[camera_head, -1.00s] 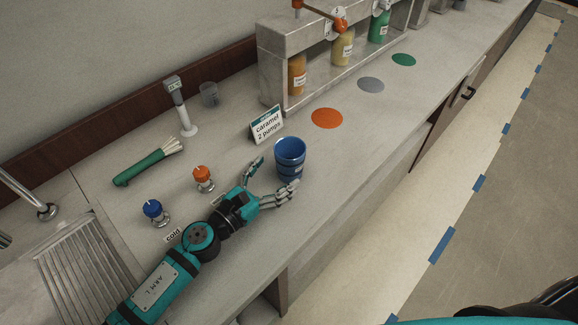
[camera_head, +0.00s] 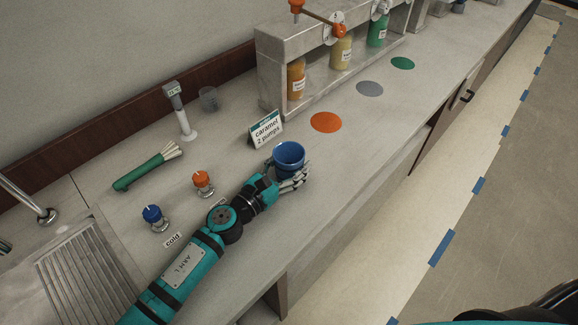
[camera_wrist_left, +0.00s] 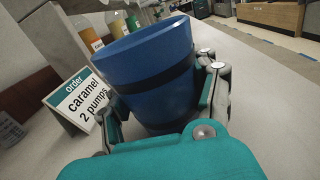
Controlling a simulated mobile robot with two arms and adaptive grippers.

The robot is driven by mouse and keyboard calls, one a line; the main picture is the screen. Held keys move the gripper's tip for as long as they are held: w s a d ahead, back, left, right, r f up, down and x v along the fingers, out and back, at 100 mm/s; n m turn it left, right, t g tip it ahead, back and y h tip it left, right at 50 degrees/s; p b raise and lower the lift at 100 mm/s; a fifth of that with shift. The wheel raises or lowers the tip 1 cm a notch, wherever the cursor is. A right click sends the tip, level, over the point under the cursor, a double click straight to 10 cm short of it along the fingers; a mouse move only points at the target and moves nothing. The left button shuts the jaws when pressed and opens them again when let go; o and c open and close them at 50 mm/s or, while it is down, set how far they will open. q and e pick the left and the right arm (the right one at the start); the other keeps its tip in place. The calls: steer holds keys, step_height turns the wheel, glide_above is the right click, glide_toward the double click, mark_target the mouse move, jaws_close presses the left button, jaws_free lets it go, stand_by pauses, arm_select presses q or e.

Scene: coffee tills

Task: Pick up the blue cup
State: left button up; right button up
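The blue cup (camera_head: 289,155) stands on the counter in front of the caramel sign, with a dark band around its middle in the left wrist view (camera_wrist_left: 152,62). My left gripper (camera_head: 284,176) is at the cup, its fingers on both sides of the cup's lower part. In the left wrist view the fingers press close against the cup's left and right sides, and the gripper looks shut on it. The cup's base is hidden by the hand, so I cannot tell whether it touches the counter. My right gripper is not in view.
The caramel sign (camera_head: 265,129) stands close behind the cup. The syrup rack (camera_head: 270,70) is farther back, with an orange disc (camera_head: 326,122) before it. An orange-knobbed tap (camera_head: 203,182), a blue-knobbed tap (camera_head: 154,217) and a green-handled brush (camera_head: 146,168) lie left of my arm.

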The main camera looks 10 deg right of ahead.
arm_select(q)
steer(key=c, duration=0.7)
steer(key=shift+r, duration=0.1)
